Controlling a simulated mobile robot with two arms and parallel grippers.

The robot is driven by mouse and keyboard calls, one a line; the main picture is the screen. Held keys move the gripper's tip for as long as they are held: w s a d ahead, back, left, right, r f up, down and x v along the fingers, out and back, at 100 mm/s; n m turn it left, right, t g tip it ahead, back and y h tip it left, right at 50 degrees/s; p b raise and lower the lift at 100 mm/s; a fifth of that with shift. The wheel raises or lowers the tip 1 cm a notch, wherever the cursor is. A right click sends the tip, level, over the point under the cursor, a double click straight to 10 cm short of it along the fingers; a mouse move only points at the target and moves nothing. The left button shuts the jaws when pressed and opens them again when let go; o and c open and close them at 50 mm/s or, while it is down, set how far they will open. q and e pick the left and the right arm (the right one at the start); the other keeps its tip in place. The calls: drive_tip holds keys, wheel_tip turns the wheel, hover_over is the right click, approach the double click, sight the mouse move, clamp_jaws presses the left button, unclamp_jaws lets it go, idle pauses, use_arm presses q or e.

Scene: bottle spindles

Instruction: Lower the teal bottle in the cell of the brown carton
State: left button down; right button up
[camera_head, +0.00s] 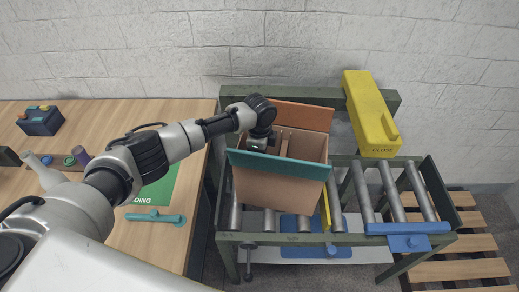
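The brown carton (280,185) stands on the roller conveyor, its top open, with an orange-brown flap (302,116) at the back and a teal flap (278,164) at the front. A divider (284,146) shows inside it. My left gripper (262,142) is over the left part of the carton's opening, pointing down. Its fingertips are too dark and small to tell open from shut. I cannot make out the teal bottle at the gripper; the cell below is hidden by the gripper and front flap. My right gripper is not in view.
A yellow block marked CLOSE (370,112) stands right of the carton. Bare rollers (390,192) and a blue stop (408,228) lie farther right. On the wooden desk (135,110) are a green mat (158,187), a teal handle-like part (155,216) and a dark blue box (40,122).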

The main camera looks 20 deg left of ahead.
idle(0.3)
use_arm(q)
drive_tip(key=c, duration=0.7)
unclamp_jaws()
drive_tip(key=shift+r+p, duration=7.95)
drive_tip(key=shift+r, duration=5.9)
